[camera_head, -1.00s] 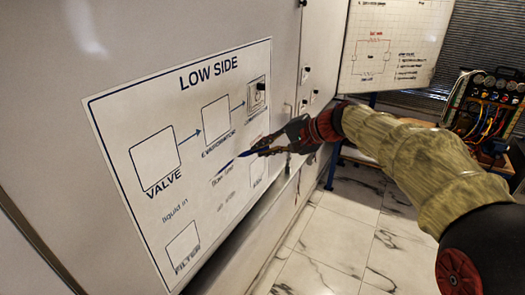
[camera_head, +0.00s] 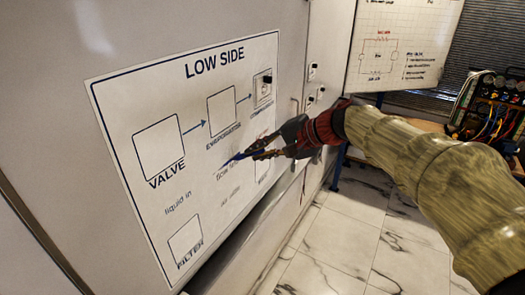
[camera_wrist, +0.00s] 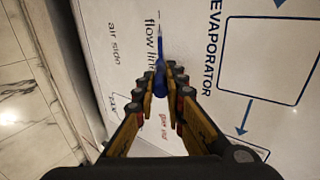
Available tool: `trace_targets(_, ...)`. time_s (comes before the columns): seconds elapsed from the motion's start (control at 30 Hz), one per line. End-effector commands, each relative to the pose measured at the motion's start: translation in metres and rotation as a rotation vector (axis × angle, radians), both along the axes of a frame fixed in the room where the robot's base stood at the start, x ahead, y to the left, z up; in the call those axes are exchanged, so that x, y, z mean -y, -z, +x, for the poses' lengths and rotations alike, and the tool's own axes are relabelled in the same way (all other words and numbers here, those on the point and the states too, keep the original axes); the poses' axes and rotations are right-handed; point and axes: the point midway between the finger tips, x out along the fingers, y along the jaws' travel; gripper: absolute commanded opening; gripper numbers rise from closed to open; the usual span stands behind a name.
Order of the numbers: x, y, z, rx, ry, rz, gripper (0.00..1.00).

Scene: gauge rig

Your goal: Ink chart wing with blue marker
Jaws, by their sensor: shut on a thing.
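The white chart (camera_head: 110,135), headed LOW SIDE, is on the pale wall panel. It has a valve box (camera_head: 158,150), an evaporator box (camera_head: 221,107), a box holding a small fitting (camera_head: 263,88) and a filter box (camera_head: 185,240). My gripper (camera_head: 263,151) is shut on the blue marker (camera_head: 240,157), whose tip points left at the chart beside the "flow line" words. In the wrist view, the marker (camera_wrist: 160,48) sticks out beyond the fingertips (camera_wrist: 163,74), over those words. I cannot tell whether the tip touches the surface.
Several small switches (camera_head: 313,72) are on the panel to the right. A whiteboard (camera_head: 405,45) with a red and blue diagram and a hose-and-gauge rig (camera_head: 490,105) on a bench stand at the back right. The marble-tiled floor (camera_head: 345,225) is clear.

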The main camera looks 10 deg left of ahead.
Motion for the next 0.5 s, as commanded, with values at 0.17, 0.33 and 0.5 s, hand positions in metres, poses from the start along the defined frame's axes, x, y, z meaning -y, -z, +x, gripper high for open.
trace_targets(0.17,-0.006,0.001,-0.014,0.0,0.0,0.0,0.0)
trace_targets(0.33,-0.007,0.0,-0.019,0.001,0.001,0.001,0.0)
trace_targets(0.5,-0.011,0.001,-0.026,0.0,0.0,0.001,0.0)
